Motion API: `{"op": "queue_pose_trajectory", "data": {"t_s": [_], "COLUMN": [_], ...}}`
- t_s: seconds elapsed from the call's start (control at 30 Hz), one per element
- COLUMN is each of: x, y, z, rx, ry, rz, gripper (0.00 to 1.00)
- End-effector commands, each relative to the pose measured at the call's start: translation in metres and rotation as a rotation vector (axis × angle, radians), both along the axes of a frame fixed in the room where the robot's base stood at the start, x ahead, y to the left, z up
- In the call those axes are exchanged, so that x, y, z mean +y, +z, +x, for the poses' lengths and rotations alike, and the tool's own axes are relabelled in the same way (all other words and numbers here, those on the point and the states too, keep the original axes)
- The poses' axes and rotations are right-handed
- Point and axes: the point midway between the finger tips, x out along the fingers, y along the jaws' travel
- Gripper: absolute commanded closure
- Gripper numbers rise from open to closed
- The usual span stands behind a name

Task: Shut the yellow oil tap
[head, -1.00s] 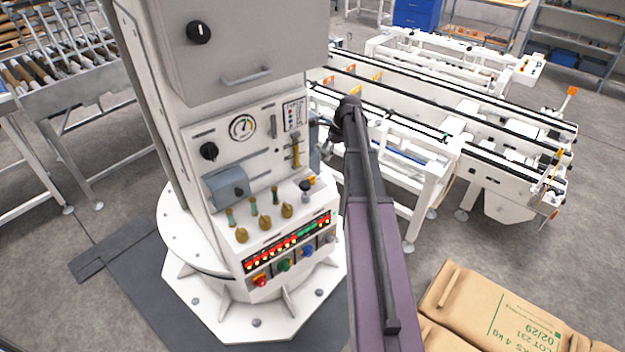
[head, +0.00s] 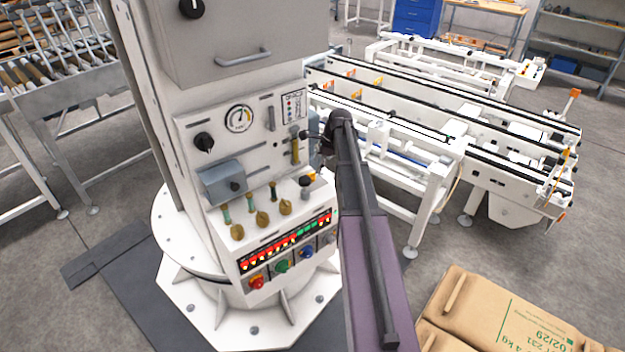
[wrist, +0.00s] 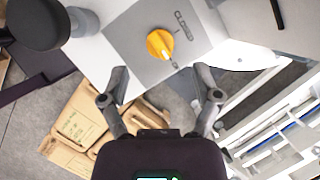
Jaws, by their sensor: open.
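The yellow oil tap (wrist: 158,43) is a round knob on a grey plate (wrist: 125,38) in the wrist view. The plate reads CLOSED beside the tap, and a second label lies lower, too small to read. The tap's pointed end faces down and slightly right, toward that lower label and away from CLOSED. My gripper (wrist: 162,88) is open and empty, its two fingers apart below the tap in the picture and not touching it.
A black round knob (wrist: 36,22) stands out left of the plate in the wrist view. The white control column (head: 262,150) carries a gauge, brass-coloured valves and buttons. Cardboard boxes (head: 500,315) lie at lower right, and a white conveyor (head: 440,155) stands behind my arm.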

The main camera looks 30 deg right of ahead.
Motion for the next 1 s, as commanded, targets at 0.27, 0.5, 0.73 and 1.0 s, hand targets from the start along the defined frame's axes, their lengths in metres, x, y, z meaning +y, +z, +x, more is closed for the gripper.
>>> {"op": "queue_pose_trajectory", "data": {"t_s": [0.27, 0.5, 0.73, 1.0], "x": [0.008, 0.014, 0.017, 0.017], "y": [-0.026, -0.039, -0.044, -0.044], "z": [0.003, 0.006, 0.007, 0.007], "rx": [0.0, 0.0, 0.0, 0.0], "ry": [-0.001, -0.001, -0.001, -0.001], "rz": [0.0, 0.0, 0.0, 0.0], "gripper": [0.19, 0.19, 0.19, 0.19]}}
